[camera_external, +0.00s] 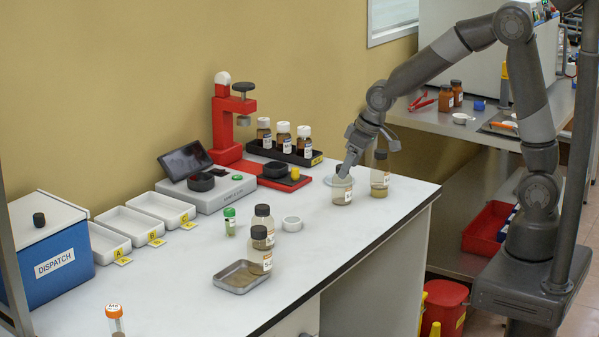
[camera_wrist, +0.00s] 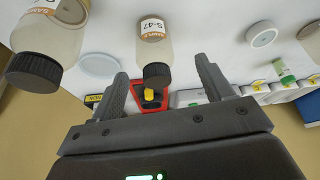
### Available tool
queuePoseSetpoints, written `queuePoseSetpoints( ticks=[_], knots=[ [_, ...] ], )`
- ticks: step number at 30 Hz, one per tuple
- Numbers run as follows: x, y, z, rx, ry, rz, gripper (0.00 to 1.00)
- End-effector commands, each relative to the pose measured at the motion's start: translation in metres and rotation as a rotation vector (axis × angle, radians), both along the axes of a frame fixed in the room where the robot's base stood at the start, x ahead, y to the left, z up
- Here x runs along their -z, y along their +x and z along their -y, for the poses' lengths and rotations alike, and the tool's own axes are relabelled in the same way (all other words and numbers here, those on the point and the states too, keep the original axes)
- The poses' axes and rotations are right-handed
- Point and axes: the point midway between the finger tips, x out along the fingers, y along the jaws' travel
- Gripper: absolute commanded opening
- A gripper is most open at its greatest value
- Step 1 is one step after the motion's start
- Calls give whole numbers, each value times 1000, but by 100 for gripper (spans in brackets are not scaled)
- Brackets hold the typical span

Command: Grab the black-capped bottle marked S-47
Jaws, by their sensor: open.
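The bottle marked S-47 (camera_wrist: 152,42) has a black cap, clear glass and an orange-and-white label. In the wrist view it lies between the two fingers of my open gripper (camera_wrist: 160,70), with white table visible on both sides of it. In the external view this bottle (camera_external: 342,192) stands upright on the white table, and my gripper (camera_external: 346,168) is at its top, covering most of the cap. I cannot tell whether a finger touches it. A similar black-capped bottle (camera_external: 380,178) stands close to its right; it also shows at the left of the wrist view (camera_wrist: 52,40).
Two more black-capped bottles stand mid-table, one (camera_external: 260,252) in a metal tray (camera_external: 238,283). A white ring-like dish (camera_external: 292,224) and a green-capped vial (camera_external: 229,222) are near. A red press (camera_external: 226,125) and a black rack (camera_external: 285,154) stand behind.

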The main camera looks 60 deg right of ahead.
Motion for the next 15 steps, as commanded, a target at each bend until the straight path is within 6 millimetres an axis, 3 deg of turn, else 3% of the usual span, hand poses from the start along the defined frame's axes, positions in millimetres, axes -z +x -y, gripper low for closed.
queuePoseSetpoints(
  ticks=[5,15],
  knots=[
    [9,4,0,0,0,0,73],
    [48,21,4,0,0,-1,73]
  ],
)
